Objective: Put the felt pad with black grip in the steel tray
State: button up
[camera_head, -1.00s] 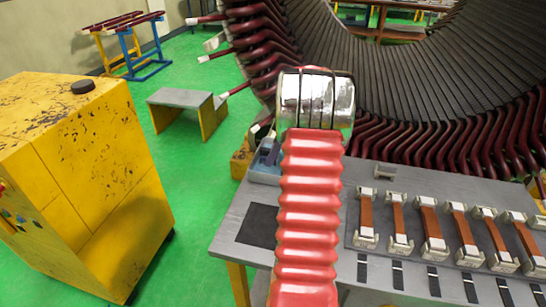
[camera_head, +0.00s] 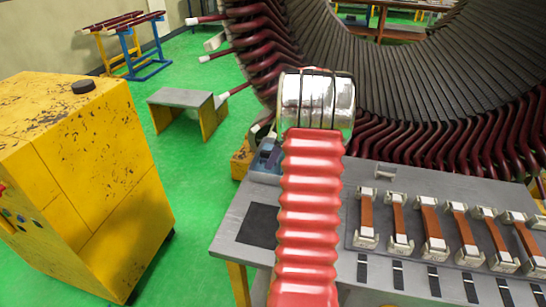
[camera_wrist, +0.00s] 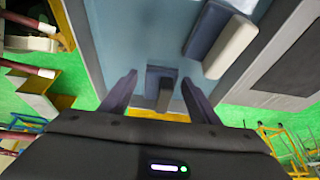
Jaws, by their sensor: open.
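My gripper (camera_wrist: 159,79) is open in the wrist view, its two dark fingers pointing at a pale blue tray-like surface (camera_wrist: 118,40). A small block with a dark upright grip (camera_wrist: 164,95) lies between the fingers, with a gap on both sides. I cannot tell whether it is the felt pad. A larger block, dark blue with a pale grey side (camera_wrist: 232,45), lies beyond it to the right. In the head view the bluish tray (camera_head: 262,176) is on the table's left end, partly hidden by my arm. I cannot tell for sure which thing is the steel tray.
The grey table (camera_head: 232,212) carries a dark square mat (camera_head: 259,225) and a plate with several copper-coloured bars (camera_head: 430,225). The large stator (camera_head: 400,95) rises close behind. A yellow cabinet (camera_head: 85,180) stands left, with green floor between.

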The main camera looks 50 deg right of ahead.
jog(key=v, duration=1.1)
jog(key=shift+s+r, duration=0.2)
jog(key=shift+r, duration=0.05)
dwell(0.3)
jog(key=w+a+r+m, duration=0.1)
jog(key=a+r, duration=0.2)
jog(key=a, duration=0.6)
jog(key=w+a+r+h, duration=0.1)
jog(key=w+a+r, duration=0.15)
jog(key=a, duration=0.65)
jog(key=w+a+r+m, duration=0.1)
jog(key=a+r, duration=0.2)
jog(key=a, duration=0.7)
jog(key=s+a+f+m, duration=0.1)
jog(key=s+a, duration=0.6)
jog(key=a, duration=0.4)
jog(key=s+a+f+m+t, duration=0.1)
jog(key=s+a+f, duration=0.1)
jog(key=s+a, duration=0.5)
jog(key=a, duration=0.4)
jog(key=shift+s+a+f+m+t+h, duration=0.2)
jog(key=shift+f+m+t+h, duration=0.1)
jog(key=shift+h, duration=0.1)
